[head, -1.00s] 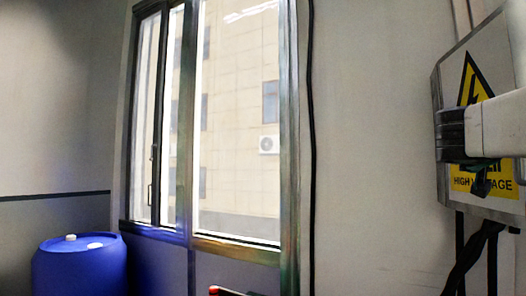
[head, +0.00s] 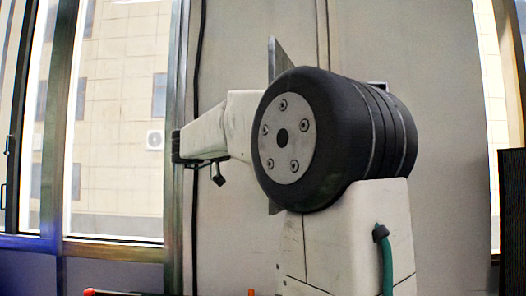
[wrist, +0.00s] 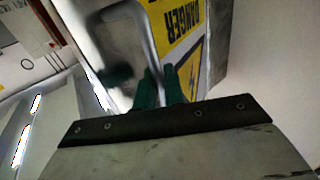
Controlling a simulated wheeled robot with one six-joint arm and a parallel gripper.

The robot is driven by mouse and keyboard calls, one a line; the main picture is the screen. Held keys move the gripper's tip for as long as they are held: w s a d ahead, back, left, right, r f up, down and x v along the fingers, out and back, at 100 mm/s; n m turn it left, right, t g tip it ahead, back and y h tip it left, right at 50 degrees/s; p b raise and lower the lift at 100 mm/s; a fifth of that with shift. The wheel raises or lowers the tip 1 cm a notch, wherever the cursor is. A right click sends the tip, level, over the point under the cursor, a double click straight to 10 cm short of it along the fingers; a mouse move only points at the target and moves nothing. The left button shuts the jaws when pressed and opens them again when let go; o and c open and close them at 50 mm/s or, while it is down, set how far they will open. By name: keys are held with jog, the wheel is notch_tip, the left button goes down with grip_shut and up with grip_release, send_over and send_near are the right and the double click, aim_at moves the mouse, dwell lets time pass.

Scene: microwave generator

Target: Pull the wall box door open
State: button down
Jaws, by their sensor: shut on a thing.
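The wall box door (wrist: 190,45) shows close up in the wrist view, with a yellow and white DANGER label upside down on it. A grey metal bar handle (wrist: 154,45) curves down in front of it. My gripper (wrist: 160,88) has green fingers shut on the handle's lower end. In the head view a thin grey panel (head: 275,57), seen nearly edge-on, stands behind my arm and looks like the box or its door. My arm hides most of it. The gripper's fingers cannot be made out in the head view, and how far the door stands open cannot be told.
In the head view a window (head: 115,120) is at left, with a dark cable (head: 197,60) on the wall beside it. Another window edge shows at right, above a dark object (head: 512,220). Bare wall lies behind my arm.

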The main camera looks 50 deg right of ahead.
jog(key=shift+w, duration=0.5)
jog(key=c, duration=1.6)
grip_release()
jog(key=shift+a, duration=0.1)
jog(key=v, duration=0.7)
jog(key=shift+w+a, duration=0.1)
jog(key=shift+a, duration=0.25)
